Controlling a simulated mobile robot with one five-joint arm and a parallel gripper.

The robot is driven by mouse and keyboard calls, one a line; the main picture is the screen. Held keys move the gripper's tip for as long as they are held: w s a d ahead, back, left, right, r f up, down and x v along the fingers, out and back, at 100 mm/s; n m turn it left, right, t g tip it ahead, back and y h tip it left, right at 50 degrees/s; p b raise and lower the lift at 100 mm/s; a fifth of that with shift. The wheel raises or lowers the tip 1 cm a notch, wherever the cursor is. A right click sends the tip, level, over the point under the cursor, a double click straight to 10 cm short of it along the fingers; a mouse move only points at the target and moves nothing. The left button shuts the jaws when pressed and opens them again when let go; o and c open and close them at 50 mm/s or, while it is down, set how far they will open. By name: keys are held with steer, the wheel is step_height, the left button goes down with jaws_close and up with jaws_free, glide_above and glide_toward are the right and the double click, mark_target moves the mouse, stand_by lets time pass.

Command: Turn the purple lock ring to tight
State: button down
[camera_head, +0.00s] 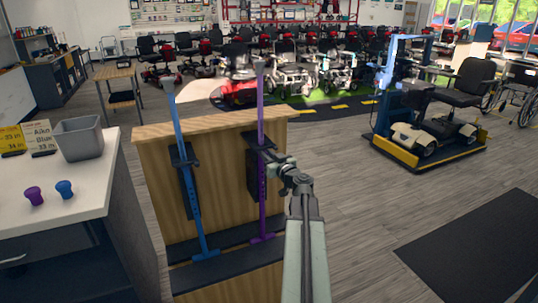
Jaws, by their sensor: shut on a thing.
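A purple pole (261,104) stands upright against a wooden panel, with a grey top end and a crosspiece at its foot. A black bracket (257,179) sits behind its middle. My gripper (266,154) reaches in from the right at the middle of the purple pole and is shut there. The purple lock ring cannot be made out apart from the jaws and the dark bracket, and its turn position does not show. A blue pole (178,128), slightly tilted, stands to the left in its own black holder, apart from my gripper.
The wooden stand (221,205) carries both poles. A white counter (90,175) at left holds a grey bin (79,138), a purple cap (34,196) and a blue cap (64,189). A scooter on a lift (428,135) stands right. Floor between is clear.

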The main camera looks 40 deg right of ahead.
steer(key=shift+w+a+r+m+g+h, duration=0.1)
steer(key=shift+w+a+m+g+h, duration=0.1)
steer(key=shift+m+h, duration=0.2)
steer(key=shift+w+a+m+g+h, duration=0.1)
steer(key=shift+m+g+h, duration=0.15)
steer(key=shift+h, duration=0.25)
steer(key=shift+d+m+h, duration=0.1)
steer(key=shift+m+h, duration=0.15)
steer(key=shift+h, duration=0.05)
steer(key=c, duration=1.6)
jaws_free()
steer(key=shift+o, duration=1)
steer(key=shift+w, duration=0.15)
